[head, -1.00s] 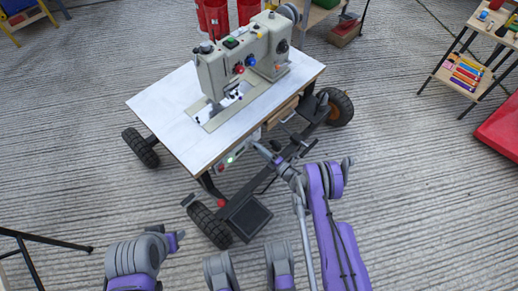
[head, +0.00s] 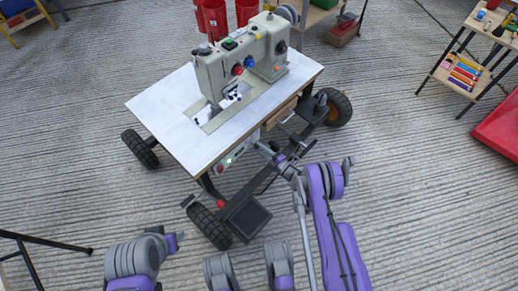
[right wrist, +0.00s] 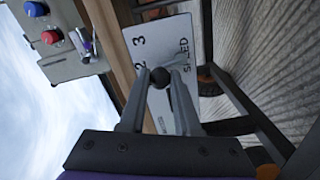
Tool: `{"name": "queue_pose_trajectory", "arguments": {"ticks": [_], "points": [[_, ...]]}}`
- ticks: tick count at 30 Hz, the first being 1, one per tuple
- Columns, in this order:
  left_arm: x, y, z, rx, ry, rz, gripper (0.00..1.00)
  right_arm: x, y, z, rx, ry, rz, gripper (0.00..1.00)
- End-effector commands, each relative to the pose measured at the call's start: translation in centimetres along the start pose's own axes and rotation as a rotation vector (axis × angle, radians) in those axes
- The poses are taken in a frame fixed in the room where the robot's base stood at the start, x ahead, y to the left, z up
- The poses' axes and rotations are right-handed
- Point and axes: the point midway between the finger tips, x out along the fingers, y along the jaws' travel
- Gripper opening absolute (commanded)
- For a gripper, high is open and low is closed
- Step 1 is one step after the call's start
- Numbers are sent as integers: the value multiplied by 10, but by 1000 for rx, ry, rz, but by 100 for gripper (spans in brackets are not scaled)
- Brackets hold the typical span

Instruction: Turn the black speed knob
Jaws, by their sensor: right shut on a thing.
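The black speed knob (right wrist: 160,78) is a small round ball on a pale panel (right wrist: 158,50) printed with numbers and a partly covered word. In the right wrist view my right gripper (right wrist: 162,76) has its two grey fingers on either side of the knob, shut on it. In the head view my right gripper (head: 266,150) reaches under the front edge of the sewing table, by the panel (head: 236,154); the knob is hidden there.
A beige sewing machine (head: 240,58) stands on the white-topped table (head: 160,110), which has black wheels (head: 210,227). Black frame bars (right wrist: 235,85) run close beside my right gripper. Open floor lies between.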

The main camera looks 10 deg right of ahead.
Motion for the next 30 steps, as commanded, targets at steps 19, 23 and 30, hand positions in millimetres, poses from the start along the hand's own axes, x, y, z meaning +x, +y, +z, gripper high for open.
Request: {"name": "queue_pose_trajectory", "arguments": {"ticks": [19, 23, 30], "points": [[0, 0, 0, 0, 0, 0, 50, 1, 3, 6, 210, 1, 1, 0], [0, 0, 0, 0, 0, 0, 50, 1, 3, 6, 211, 1, 1, 0], [0, 0, 0, 0, 0, 0, 50, 1, 3, 6, 210, 1, 1, 47]]}}
